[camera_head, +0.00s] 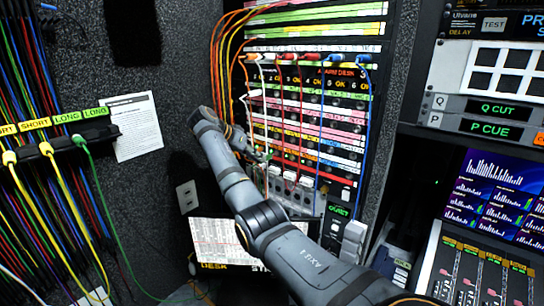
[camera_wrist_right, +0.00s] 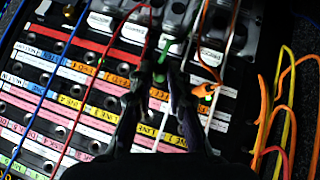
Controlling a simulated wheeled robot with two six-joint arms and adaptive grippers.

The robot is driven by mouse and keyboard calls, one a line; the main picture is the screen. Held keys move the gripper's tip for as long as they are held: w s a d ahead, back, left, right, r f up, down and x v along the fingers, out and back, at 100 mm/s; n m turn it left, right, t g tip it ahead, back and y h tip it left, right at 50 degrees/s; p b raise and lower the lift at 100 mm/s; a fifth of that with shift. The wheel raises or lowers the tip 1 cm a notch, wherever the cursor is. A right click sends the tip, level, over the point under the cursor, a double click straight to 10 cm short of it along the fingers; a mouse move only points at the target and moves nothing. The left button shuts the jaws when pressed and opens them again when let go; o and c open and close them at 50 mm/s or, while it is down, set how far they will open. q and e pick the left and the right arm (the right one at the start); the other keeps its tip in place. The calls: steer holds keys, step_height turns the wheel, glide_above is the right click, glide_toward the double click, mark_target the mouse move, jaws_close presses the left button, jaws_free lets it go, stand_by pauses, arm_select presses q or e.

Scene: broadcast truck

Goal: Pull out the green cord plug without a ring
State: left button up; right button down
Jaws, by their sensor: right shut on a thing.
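The patch panel (camera_head: 310,120) fills the middle of the head view, with labelled rows of jacks and several coloured cords. My right gripper (camera_head: 262,155) reaches its lower left part. In the right wrist view my right gripper (camera_wrist_right: 160,82) is shut on a green plug (camera_wrist_right: 161,60) among the jacks; the fingers hide part of it. I cannot make out whether this plug has a ring. Another green cord (camera_head: 100,205) hangs from a hook bar at the left, its green top end (camera_head: 79,139) at the bar. My left gripper is not in view.
White, red, blue and orange cords cross the panel close to my right gripper; an orange plug (camera_wrist_right: 206,89) sits beside it. The cord bar (camera_head: 45,148) holds yellow and green cords at the left. A monitor (camera_head: 500,195) and control desk stand at the right.

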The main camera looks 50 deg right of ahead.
steer(key=shift+s+a, duration=0.15)
steer(key=shift+a, duration=1.6)
steer(key=a+p, duration=0.3)
steer(key=p, duration=0.5)
steer(key=shift+s, duration=0.1)
steer(key=shift+a, duration=0.1)
